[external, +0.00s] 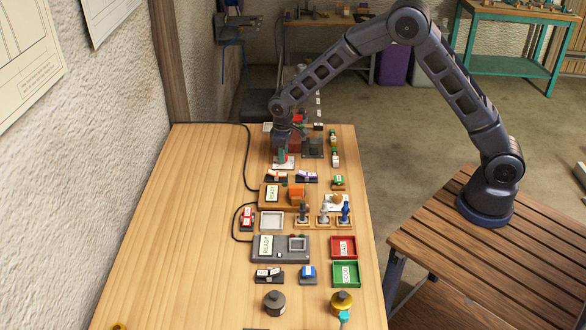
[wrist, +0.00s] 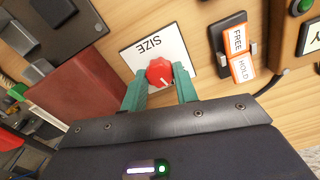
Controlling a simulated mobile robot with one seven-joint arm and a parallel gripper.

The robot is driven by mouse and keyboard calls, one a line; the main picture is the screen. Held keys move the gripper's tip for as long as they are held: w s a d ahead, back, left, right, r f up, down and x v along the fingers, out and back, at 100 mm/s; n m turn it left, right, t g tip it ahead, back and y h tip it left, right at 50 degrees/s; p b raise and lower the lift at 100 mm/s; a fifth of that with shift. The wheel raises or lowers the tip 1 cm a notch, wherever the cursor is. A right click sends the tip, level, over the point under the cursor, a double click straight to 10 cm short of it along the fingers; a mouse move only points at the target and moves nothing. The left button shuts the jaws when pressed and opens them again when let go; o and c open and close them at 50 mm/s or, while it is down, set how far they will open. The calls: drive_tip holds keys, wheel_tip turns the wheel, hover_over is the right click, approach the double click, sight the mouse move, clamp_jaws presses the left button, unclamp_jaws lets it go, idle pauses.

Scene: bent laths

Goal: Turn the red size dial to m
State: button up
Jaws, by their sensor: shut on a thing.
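The red size dial (wrist: 160,72) sits on a white plate (wrist: 148,46) marked SIZE, which appears upside down in the wrist view. A pale pointer line on the dial points down and slightly right in that view. My gripper (wrist: 160,76) is shut on the dial, with one green finger on each side. No size letters can be read on the plate; its lower part is hidden by my fingers. In the external view my gripper (external: 282,155) is down over the white plate (external: 290,164) at the far part of the bench, and the dial is hidden.
A FREE/HOLD switch (wrist: 238,55) lies right of the plate in the wrist view. A dark red block (wrist: 75,92) stands close on the left. Nearer on the bench are a grey READY box (external: 292,256), a red tray (external: 343,257) and a green tray (external: 346,285). The bench's left side is clear.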

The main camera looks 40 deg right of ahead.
drive_tip(key=shift+m, duration=1.3)
drive_tip(key=o, duration=1)
drive_tip(key=shift+c, duration=0.2)
wheel_tip(320, 180, up, 11)
drive_tip(key=shift+f, duration=0.1)
